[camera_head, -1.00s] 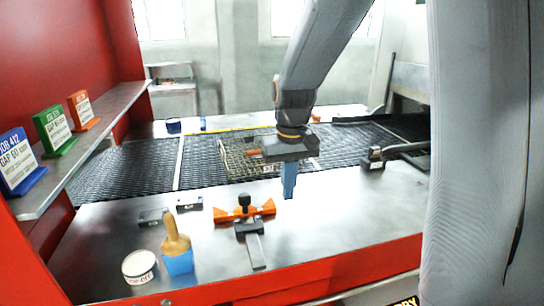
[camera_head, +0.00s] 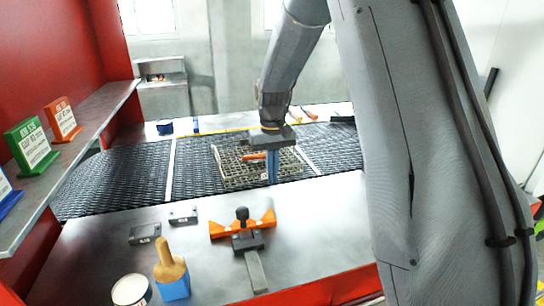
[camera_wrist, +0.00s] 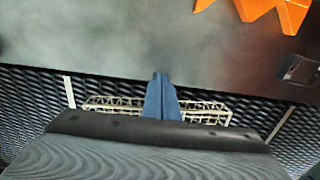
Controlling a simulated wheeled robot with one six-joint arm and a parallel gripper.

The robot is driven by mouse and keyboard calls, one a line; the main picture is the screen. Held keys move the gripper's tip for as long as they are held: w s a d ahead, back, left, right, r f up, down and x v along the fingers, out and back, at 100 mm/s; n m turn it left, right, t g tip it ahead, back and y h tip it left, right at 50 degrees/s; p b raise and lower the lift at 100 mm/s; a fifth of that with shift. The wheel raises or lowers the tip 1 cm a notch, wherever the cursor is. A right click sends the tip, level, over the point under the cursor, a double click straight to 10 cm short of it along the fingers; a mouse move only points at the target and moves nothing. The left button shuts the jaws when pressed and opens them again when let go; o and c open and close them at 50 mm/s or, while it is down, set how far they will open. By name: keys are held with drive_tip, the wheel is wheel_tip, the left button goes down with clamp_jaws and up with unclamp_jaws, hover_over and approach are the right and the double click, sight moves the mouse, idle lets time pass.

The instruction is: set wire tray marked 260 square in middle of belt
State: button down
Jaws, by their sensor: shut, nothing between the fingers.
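The wire tray (camera_head: 228,172), a pale tan mesh frame, lies on the dark mesh belt (camera_head: 200,174) between two light crosswise strips. A small pale tag shows on its near right edge, too small to read. My gripper (camera_head: 273,181) points down at the tray's near right side, its blue fingers together and empty. They hide part of the tray; whether they touch it I cannot tell. In the wrist view the shut fingers (camera_wrist: 160,77) stand in front of the tray (camera_wrist: 203,107), whose rim shows on both sides of them.
A shelf with colored signs (camera_head: 33,145) runs along the left. The belt left of the tray is clear.

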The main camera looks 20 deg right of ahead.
sight(263, 169)
drive_tip(key=shift+w+f+p, duration=0.2)
drive_tip(key=shift+w+p, duration=0.2)
drive_tip(key=shift+w, duration=0.6)
drive_tip(key=shift+w+f+p, duration=0.2)
drive_tip(key=shift+w+p, duration=0.2)
drive_tip(key=shift+w, duration=0.55)
drive_tip(key=w+b, duration=0.3)
drive_tip(key=w, duration=0.4)
drive_tip(key=shift+w, duration=0.4)
drive_tip(key=shift+s, duration=0.1)
